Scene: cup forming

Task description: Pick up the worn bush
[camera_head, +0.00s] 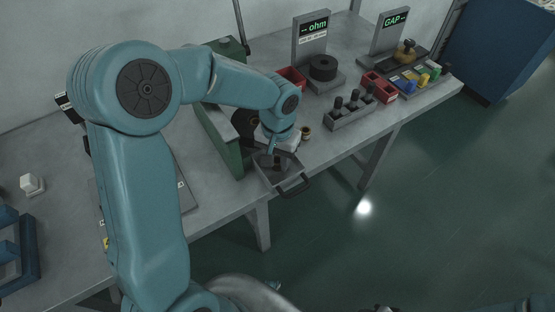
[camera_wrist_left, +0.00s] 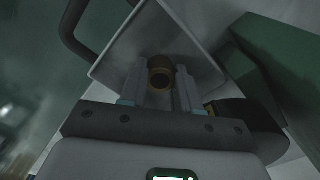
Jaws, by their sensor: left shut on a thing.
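My left gripper (camera_head: 272,160) reaches down over a grey open tray (camera_head: 291,179) with a dark handle, at the bench's front edge. In the left wrist view, its two pale fingers (camera_wrist_left: 160,80) are shut on a brownish, ring-shaped bush (camera_wrist_left: 160,66), with a dark bore. The bush is over or inside the tray (camera_wrist_left: 120,45); I cannot tell whether it touches the tray floor. In the head view the bush is mostly hidden by the gripper.
A small brown ring-like part (camera_head: 306,132) stands on the bench right of the gripper. A green machine (camera_head: 218,138) stands close on the left. A rack of dark pegs (camera_head: 352,110), red bins (camera_head: 378,86) and an ohm display (camera_head: 311,38) are farther right.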

